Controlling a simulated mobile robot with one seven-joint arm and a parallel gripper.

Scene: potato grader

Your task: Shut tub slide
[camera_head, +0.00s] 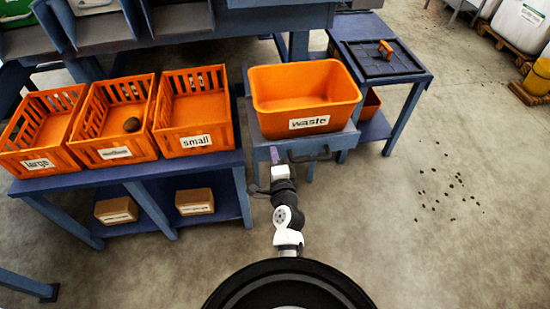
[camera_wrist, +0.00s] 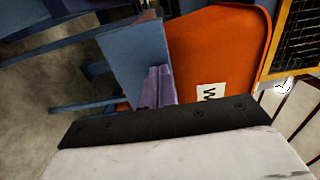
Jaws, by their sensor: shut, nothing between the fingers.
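The orange tub labelled "waste" (camera_head: 305,97) sits on a blue slide (camera_head: 262,152) beside the crate bench. A dark handle bar (camera_head: 312,156) shows on the front of the slide, below the tub's label. My gripper (camera_head: 275,154) is at the front of the slide, left of the handle, with its purple fingers shut. In the wrist view my shut fingers (camera_wrist: 158,86) lie close to a blue panel (camera_wrist: 133,58), with the orange tub (camera_wrist: 215,50) just to the right. I cannot tell whether the fingers touch the panel.
Orange crates labelled "large" and "small" (camera_head: 193,110), with another between them, stand on the blue bench at left. The middle crate holds a potato (camera_head: 132,124). A blue side table (camera_head: 380,58) stands right of the tub. Floor at right is open, with scattered dark bits (camera_head: 450,190).

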